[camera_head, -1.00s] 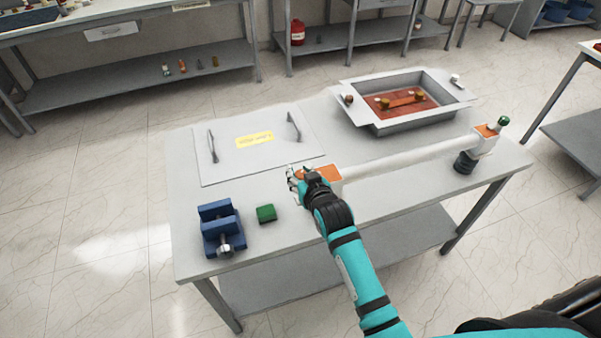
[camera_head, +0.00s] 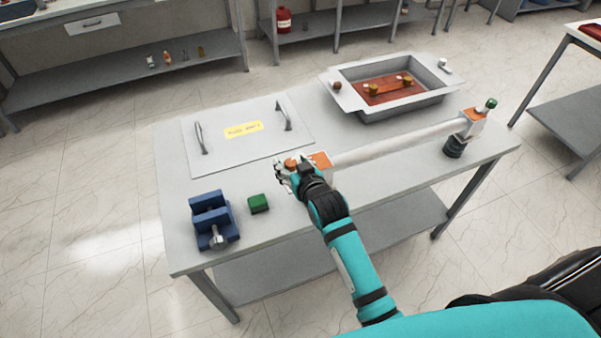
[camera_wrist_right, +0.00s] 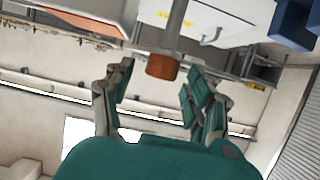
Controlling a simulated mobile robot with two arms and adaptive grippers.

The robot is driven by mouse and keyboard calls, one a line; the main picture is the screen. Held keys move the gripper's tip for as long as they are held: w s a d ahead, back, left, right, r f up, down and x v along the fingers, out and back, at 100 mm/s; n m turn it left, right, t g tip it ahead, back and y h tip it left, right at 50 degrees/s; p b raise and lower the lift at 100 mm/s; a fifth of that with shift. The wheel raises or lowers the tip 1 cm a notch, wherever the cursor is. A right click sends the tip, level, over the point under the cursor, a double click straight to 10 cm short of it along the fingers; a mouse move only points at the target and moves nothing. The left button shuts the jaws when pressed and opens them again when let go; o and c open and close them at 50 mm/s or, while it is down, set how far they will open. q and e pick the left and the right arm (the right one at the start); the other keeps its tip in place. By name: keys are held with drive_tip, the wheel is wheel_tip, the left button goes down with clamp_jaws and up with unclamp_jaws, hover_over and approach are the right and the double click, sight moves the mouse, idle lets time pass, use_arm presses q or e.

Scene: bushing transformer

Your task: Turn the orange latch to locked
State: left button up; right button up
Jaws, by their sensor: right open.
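The orange latch (camera_head: 292,163) shows as a small rounded orange piece at the left end of the white tube, by an orange-topped white block (camera_head: 320,162). In the right wrist view an orange-brown cylinder (camera_wrist_right: 162,67) on a grey rod, which looks like the latch's end, lies between the fingertips or just beyond them. My right gripper (camera_head: 283,178) is at this end of the tube, and its open fingers (camera_wrist_right: 158,78) stand on both sides of the cylinder with gaps. Contact cannot be told. My left gripper is out of view.
A blue vise (camera_head: 212,220) and a green block (camera_head: 258,203) stand at the front left of the table. A lid with two handles (camera_head: 225,151) lies behind them. A grey tray (camera_head: 400,104) stands at the back right. The white tube (camera_head: 400,142) runs rightward.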

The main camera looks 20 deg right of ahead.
drive_tip(key=v, duration=1)
drive_tip(key=shift+s, duration=0.15)
drive_tip(key=shift+r, duration=0.1)
drive_tip(key=s+d+f+n+t+y+b, duration=0.2)
drive_tip(key=d+f+n+t+y+b, duration=0.25)
drive_tip(key=d+b, duration=0.9)
drive_tip(key=w+a+n+g+y, duration=0.1)
drive_tip(key=w+a+y, duration=0.1)
drive_tip(key=w+a, duration=0.2)
drive_tip(key=w+a+g+y, duration=0.1)
drive_tip(key=w+a+y, duration=0.1)
drive_tip(key=w+a, duration=0.2)
drive_tip(key=w+a+n+g+y, duration=0.1)
drive_tip(key=w+a+g+y, duration=0.1)
drive_tip(key=w+a, duration=0.2)
drive_tip(key=shift+w+a+n, duration=0.2)
drive_tip(key=shift+a+n, duration=0.15)
drive_tip(key=shift+a, duration=0.2)
drive_tip(key=shift+w+a, duration=0.3)
